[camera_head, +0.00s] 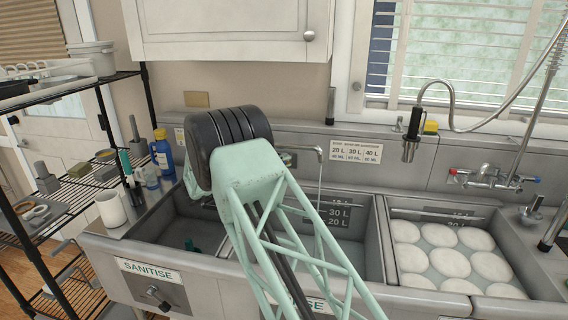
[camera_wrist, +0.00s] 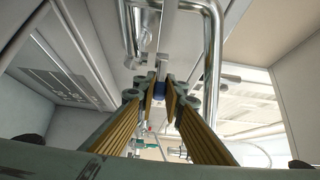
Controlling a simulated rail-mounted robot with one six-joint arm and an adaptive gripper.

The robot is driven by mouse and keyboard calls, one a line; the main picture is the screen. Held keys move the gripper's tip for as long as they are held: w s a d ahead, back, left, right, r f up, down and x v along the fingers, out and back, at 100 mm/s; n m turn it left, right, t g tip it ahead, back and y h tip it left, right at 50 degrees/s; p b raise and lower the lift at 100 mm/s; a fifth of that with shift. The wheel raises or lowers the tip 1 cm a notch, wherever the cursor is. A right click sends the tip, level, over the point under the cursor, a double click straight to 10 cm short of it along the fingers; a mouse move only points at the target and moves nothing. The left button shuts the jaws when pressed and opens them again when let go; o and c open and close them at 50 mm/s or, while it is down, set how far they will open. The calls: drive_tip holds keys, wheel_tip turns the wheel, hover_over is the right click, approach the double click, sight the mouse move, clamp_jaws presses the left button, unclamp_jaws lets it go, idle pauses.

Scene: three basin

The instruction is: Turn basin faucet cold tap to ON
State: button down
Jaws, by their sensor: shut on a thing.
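In the wrist view, my gripper (camera_wrist: 161,90) has its two ribbed fingers closed around a small blue-marked tap handle (camera_wrist: 162,97), the cold tap. The fingertips hide most of the handle, so its angle is hard to tell. Chrome faucet pipes (camera_wrist: 212,60) pass close to the right of the fingers and above them. In the head view, the faucet's spout (camera_head: 319,165) stands over the middle basin. My arm hides the faucet's taps and my gripper there.
A second faucet (camera_head: 490,178) with red and blue tap ends is on the wall at right, above a basin with several white plates (camera_head: 440,262). A spray hose (camera_head: 410,135) hangs nearby. A black wire shelf (camera_head: 75,195) stands at left, beside the left basin (camera_head: 170,243).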

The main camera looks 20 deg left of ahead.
drive_tip(key=shift+a+m+h, duration=0.1)
drive_tip(key=shift+m+h, duration=0.2)
drive_tip(key=shift+h, duration=0.1)
idle(0.3)
drive_tip(key=c, duration=2.7)
unclamp_jaws()
drive_tip(key=shift+s+a, duration=0.1)
drive_tip(key=shift+v, duration=5.85)
drive_tip(key=shift+a+r, duration=0.1)
drive_tip(key=shift+r, duration=0.1)
